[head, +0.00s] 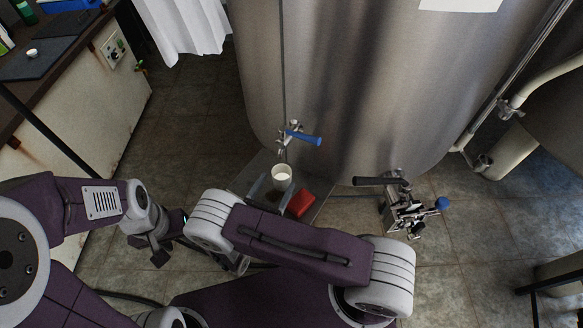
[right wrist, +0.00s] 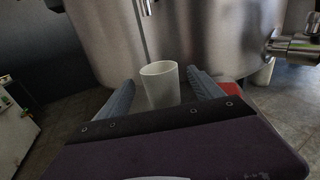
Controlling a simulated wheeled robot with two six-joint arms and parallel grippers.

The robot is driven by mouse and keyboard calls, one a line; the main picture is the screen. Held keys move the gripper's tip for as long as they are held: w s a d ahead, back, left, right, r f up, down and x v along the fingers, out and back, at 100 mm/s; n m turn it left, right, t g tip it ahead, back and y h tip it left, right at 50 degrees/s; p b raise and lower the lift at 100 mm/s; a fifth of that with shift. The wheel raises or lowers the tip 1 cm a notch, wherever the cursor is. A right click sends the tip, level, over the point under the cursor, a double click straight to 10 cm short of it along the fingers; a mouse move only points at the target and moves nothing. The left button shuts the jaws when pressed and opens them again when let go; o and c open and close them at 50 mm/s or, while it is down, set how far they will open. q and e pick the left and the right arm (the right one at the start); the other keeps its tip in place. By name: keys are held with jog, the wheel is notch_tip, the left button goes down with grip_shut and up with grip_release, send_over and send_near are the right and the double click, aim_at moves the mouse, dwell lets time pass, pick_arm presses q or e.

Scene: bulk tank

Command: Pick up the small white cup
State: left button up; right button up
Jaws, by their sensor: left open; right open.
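A white cup (head: 281,174) stands upright under the tap on the front of the steel tank. In the right wrist view the cup (right wrist: 161,84) is between the two grey fingers of my right gripper (right wrist: 160,78). The fingers are open, one on each side, and I see no clear contact; its base is hidden behind the gripper body. My right gripper (head: 279,187) is partly hidden by my arm in the head view. My left gripper (head: 160,253) is open and empty over the floor at the left.
A blue-handled tap (head: 303,136) is just above the cup on the tank (head: 350,75). A red block (head: 301,203) is close to the cup's right. A valve with a black handle (head: 400,192) stands further right. A small white object (head: 33,53) sits on the left counter.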

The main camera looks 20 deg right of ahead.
aim_at(286, 166)
jog(key=shift+s+a+r, duration=0.15)
jog(key=shift+a+r, duration=0.05)
jog(key=shift+r, duration=0.25)
jog(key=x, duration=0.2)
jog(key=shift+w+d+f, duration=0.15)
jog(key=shift+w+d, duration=0.1)
jog(key=shift+w+d+f, duration=0.1)
jog(key=shift+w+d, duration=0.15)
jog(key=shift+w, duration=0.05)
jog(key=x, duration=0.4)
jog(key=shift+w+d, duration=0.3)
jog(key=shift+w, duration=0.1)
pick_arm(q)
jog(key=shift+s+a+r, duration=0.1)
jog(key=shift+s+a, duration=0.35)
jog(key=shift+s, duration=0.1)
pick_arm(e)
jog(key=shift+s+a, duration=0.1)
jog(key=c, duration=1.5)
